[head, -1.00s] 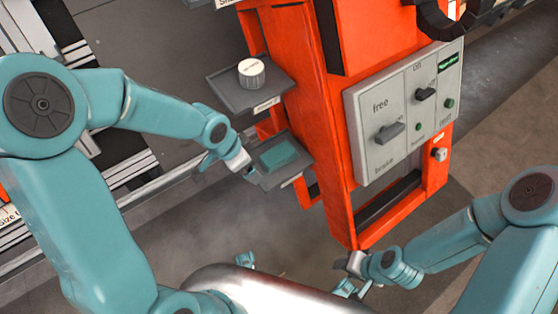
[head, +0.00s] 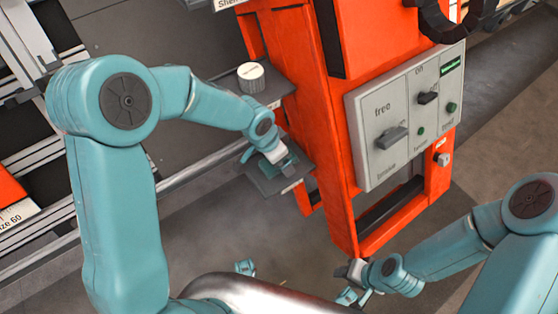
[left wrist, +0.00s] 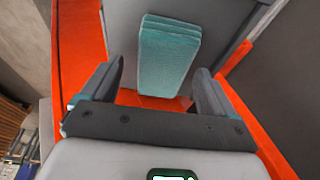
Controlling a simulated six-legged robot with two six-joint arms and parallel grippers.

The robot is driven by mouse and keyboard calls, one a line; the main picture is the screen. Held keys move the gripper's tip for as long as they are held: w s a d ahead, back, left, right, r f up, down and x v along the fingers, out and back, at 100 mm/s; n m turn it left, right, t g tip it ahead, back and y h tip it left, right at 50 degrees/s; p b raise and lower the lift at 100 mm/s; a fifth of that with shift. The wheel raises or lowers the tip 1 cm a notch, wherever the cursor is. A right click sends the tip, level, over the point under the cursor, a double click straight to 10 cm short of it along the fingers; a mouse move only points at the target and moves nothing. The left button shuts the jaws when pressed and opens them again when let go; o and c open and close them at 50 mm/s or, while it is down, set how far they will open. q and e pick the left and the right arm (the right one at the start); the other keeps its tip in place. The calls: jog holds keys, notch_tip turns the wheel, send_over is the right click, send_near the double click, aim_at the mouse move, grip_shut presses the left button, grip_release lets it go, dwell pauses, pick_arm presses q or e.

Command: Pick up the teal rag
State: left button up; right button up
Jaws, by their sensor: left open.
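The teal rag (head: 291,162) is a folded block on the small grey lower shelf (head: 264,186) on the orange post, partly hidden by my left gripper in the head view. My left gripper (head: 277,157) is open at the rag. In the left wrist view the rag (left wrist: 167,58) shows ahead of the open fingers (left wrist: 155,85), roughly centred between them. No contact between fingers and rag can be made out. My right gripper (head: 350,270) is low beside the foot of the orange post, away from the rag; its jaws are too small to read.
A grey upper shelf (head: 272,93) holding a white round pot (head: 251,76) sits just above the lower shelf. The orange post (head: 340,215) carries a grey switch panel (head: 405,118) to the right. A metal rail (head: 190,174) runs behind my left arm. Floor below the shelf is open.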

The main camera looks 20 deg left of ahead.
pick_arm(q)
jog(key=shift+f+b, duration=0.3)
jog(key=shift+a, duration=0.1)
dwell(0.4)
jog(key=c, duration=1.1)
